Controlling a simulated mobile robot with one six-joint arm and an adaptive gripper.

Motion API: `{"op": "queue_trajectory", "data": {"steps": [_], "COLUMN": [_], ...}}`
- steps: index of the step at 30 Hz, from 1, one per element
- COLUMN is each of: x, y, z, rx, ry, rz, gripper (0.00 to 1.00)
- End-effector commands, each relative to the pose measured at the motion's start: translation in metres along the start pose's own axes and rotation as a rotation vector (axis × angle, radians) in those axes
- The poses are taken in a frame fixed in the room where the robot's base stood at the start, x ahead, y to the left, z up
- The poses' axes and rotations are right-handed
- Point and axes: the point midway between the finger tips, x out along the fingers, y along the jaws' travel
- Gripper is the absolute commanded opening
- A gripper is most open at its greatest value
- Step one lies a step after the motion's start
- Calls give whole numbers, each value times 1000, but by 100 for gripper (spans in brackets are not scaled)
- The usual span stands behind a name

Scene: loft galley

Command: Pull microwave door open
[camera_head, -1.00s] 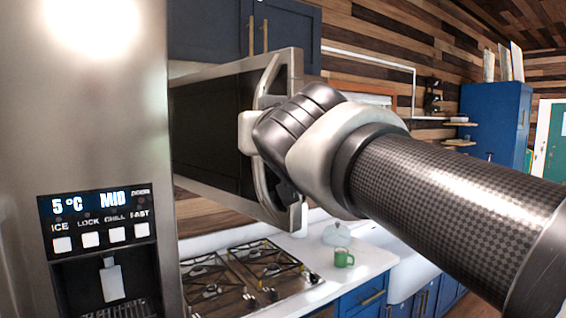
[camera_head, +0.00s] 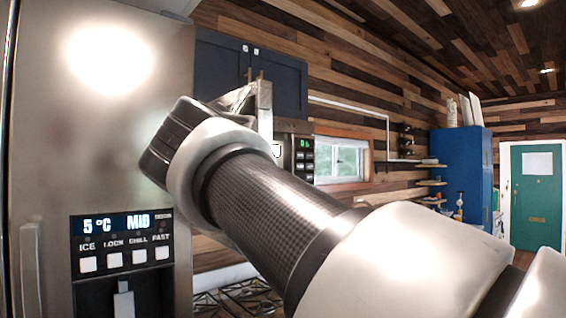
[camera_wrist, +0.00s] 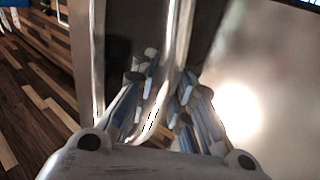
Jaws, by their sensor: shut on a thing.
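The microwave door (camera_head: 265,112) stands swung out, seen nearly edge-on just past the fridge in the head view. The microwave's control panel (camera_head: 303,154), with a green display, is to the right, on the body behind the door. In the wrist view the bright handle (camera_wrist: 178,45) runs between the two fingers of my gripper (camera_wrist: 163,88), which is shut on it. In the head view my gripper's own body hides the fingertips and much of the door. The microwave's inside is hidden.
The steel fridge front (camera_head: 110,140) with its dispenser panel is close on the left, near my gripper. Dark blue cabinets (camera_head: 278,85) hang above the microwave. A stove top (camera_head: 238,297) lies below. The wrist view shows wooden floor (camera_wrist: 30,95) at left.

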Motion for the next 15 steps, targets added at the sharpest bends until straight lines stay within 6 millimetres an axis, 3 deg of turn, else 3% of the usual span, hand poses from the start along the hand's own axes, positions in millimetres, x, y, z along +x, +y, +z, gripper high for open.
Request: {"op": "queue_trajectory", "data": {"steps": [11,12,15], "x": [0,0,-1], "y": [4,4,4], "z": [1,1,0], "rx": [-3,-3,-2], "ry": [-5,-5,-4], "rz": [12,12,11], "gripper": [0,15,22]}}
